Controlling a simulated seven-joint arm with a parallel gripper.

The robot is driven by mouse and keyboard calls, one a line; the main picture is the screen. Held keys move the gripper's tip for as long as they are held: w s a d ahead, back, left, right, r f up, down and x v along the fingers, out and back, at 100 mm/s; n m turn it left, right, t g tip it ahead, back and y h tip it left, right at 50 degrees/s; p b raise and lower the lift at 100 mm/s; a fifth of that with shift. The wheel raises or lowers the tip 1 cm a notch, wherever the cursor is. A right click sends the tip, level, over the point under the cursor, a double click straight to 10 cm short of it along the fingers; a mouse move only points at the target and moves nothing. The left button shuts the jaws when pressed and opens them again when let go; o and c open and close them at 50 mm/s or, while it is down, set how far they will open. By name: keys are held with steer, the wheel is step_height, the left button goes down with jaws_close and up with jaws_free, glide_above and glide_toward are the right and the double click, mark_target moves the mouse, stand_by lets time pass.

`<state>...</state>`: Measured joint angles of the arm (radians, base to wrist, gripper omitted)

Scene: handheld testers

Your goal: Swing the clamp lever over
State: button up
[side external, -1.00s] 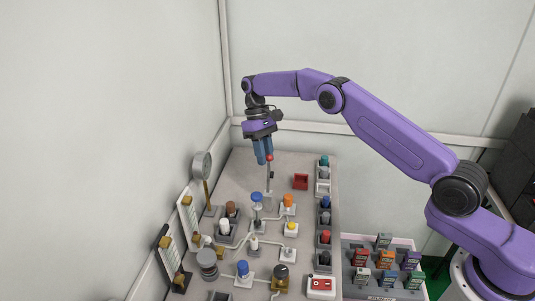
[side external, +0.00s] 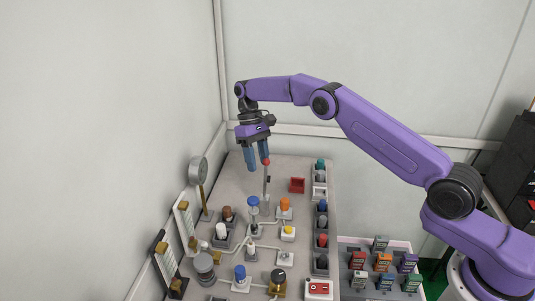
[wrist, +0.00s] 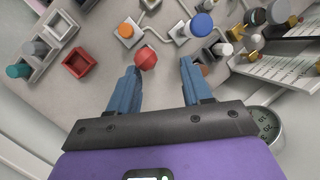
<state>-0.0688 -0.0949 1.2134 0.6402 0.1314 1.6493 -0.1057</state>
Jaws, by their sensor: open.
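The clamp lever is a thin upright grey rod with a red ball knob (side external: 266,162) on top, standing in the middle of the grey board. In the wrist view the red knob (wrist: 147,58) lies beside the tip of the left blue finger, toward the inside of the gap; I cannot tell whether they touch. My gripper (side external: 257,164) points down at knob height, its two blue fingers apart and nothing held between them. In the wrist view my gripper (wrist: 160,68) has a wide gap. The lever's rod is mostly hidden under the knob there.
A red open box (side external: 297,185) sits right of the lever. Blue (side external: 253,201) and orange (side external: 285,203) capped parts stand in front. A round gauge (side external: 198,170) on a post is at the left. Several knobs line the right edge. The board behind the lever is bare.

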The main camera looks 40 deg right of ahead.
steer(key=s+d+r, duration=0.2)
steer(key=s+r, duration=1)
steer(key=s, duration=0.1)
steer(key=shift+s+d+r, duration=0.25)
steer(key=shift+s+r, duration=0.1)
steer(key=shift+s, duration=0.05)
stand_by(0.5)
steer(key=s+d+n+t, duration=0.1)
steer(key=s+n, duration=0.2)
steer(key=s, duration=0.7)
steer(key=s+d+f+n+t, duration=0.1)
steer(key=s+n+t, duration=0.1)
steer(key=s, duration=0.8)
steer(key=s+d+f+n+t, duration=0.1)
steer(key=s+n, duration=0.3)
steer(key=s, duration=0.6)
steer(key=shift+d+n+t, duration=0.25)
steer(key=shift+n+t, duration=0.05)
